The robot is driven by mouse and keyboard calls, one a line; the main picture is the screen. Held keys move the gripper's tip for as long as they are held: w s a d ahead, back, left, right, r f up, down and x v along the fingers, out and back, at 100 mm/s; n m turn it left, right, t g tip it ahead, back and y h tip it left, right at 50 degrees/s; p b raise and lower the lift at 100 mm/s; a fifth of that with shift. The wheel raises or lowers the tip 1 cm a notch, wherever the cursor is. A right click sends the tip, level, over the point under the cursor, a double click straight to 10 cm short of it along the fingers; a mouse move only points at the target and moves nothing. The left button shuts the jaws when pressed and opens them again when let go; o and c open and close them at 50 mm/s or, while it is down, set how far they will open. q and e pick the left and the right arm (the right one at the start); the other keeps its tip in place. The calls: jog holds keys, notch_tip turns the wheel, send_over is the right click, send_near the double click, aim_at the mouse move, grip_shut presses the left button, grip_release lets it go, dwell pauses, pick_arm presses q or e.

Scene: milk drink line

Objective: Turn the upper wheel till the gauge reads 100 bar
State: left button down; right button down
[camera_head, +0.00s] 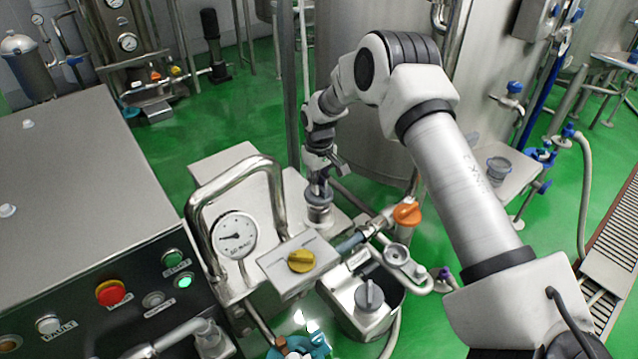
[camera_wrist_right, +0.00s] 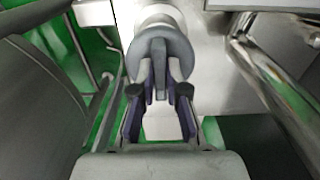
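The upper wheel (camera_head: 319,196) is a grey round knob with a raised fin, on top of the metal block right of the gauge. In the right wrist view the wheel (camera_wrist_right: 160,45) shows its fin between the fingers of my right gripper (camera_wrist_right: 161,80). The fingers look closed against both sides of the fin. In the head view my right gripper (camera_head: 318,178) comes down on the wheel from above. The round white gauge (camera_head: 235,235) stands behind a bent steel rail; its dark needle points left, but the numbers are too small to read. My left gripper is out of view.
A second grey knob (camera_head: 369,295) sits lower, at the front. A yellow knob (camera_head: 301,260) on a metal box and an orange handle (camera_head: 407,214) are nearby. The steel rail (camera_head: 203,215) curves around the gauge. A button panel (camera_head: 140,290) stands at the left.

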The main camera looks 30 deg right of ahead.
jog(key=shift+m, duration=0.3)
jog(key=m+p, duration=0.1)
jog(key=m, duration=0.2)
jog(key=shift+m+p, duration=0.35)
jog(key=shift+m, duration=0.05)
jog(key=shift+m+p, duration=0.65)
jog(key=shift+m, duration=1.65)
jog(key=c, duration=1.2)
grip_release()
jog(key=shift+w, duration=0.1)
jog(key=shift+w+f, duration=0.1)
jog(key=shift+f, duration=0.05)
notch_tip(320, 180, up, 12)
